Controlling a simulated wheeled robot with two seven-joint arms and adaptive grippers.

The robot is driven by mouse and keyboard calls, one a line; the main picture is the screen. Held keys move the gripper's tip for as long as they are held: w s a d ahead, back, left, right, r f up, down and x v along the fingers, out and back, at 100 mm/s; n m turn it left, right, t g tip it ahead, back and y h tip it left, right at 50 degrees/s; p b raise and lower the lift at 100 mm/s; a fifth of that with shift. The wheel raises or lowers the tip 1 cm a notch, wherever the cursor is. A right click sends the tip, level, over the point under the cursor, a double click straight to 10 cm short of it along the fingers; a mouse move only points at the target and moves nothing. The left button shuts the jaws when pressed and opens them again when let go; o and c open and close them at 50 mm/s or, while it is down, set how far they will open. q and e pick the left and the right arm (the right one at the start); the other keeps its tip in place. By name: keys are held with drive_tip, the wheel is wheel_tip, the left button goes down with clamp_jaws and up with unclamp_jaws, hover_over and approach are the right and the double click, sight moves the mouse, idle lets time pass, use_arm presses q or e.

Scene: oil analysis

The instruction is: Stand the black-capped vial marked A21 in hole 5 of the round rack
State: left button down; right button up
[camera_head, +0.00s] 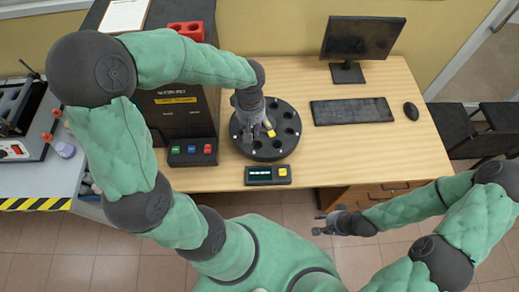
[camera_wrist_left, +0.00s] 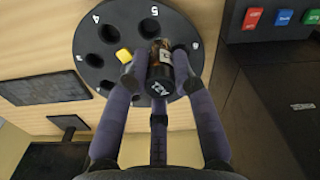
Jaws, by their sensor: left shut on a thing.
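The black round rack (camera_head: 262,153) stands on the wooden table, with several holes. My left gripper (camera_head: 262,132) points down over it. In the left wrist view my left gripper (camera_wrist_left: 155,75) is shut on the vial (camera_wrist_left: 160,60), which has a dark amber body and a black cap (camera_wrist_left: 160,88) with a white mark that looks like A21. The vial's foot is over the rack; whether it enters a hole I cannot tell. Hole 5 (camera_wrist_left: 150,27) shows dark and empty just beyond the vial, beside its number. My right gripper (camera_head: 324,224) is open and empty, in front of the table.
A small display box (camera_head: 268,174) lies in front of the rack. A black machine (camera_head: 180,115) with coloured buttons stands left. A keyboard (camera_head: 351,111), monitor (camera_head: 361,38) and mouse (camera_head: 411,111) are right.

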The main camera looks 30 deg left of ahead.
use_arm(q)
drive_tip(key=s+a+r+n+b, duration=0.1)
drive_tip(key=s+a+n+b, duration=0.15)
drive_tip(key=s+n, duration=0.75)
drive_tip(key=n+b, duration=0.1)
drive_tip(key=b, duration=0.4)
hover_over(257, 141)
drive_tip(key=s+d, duration=0.1)
drive_tip(key=s, duration=0.1)
wheel_tip(257, 141, down, 9)
drive_tip(key=shift+f, duration=0.1)
drive_tip(key=shift+w+f+b, duration=0.15)
drive_tip(key=shift+f+b, duration=0.6)
drive_tip(key=shift+f, duration=1)
drive_tip(key=shift+f, duration=0.15)
drive_tip(key=c, duration=1)
unclamp_jaws()
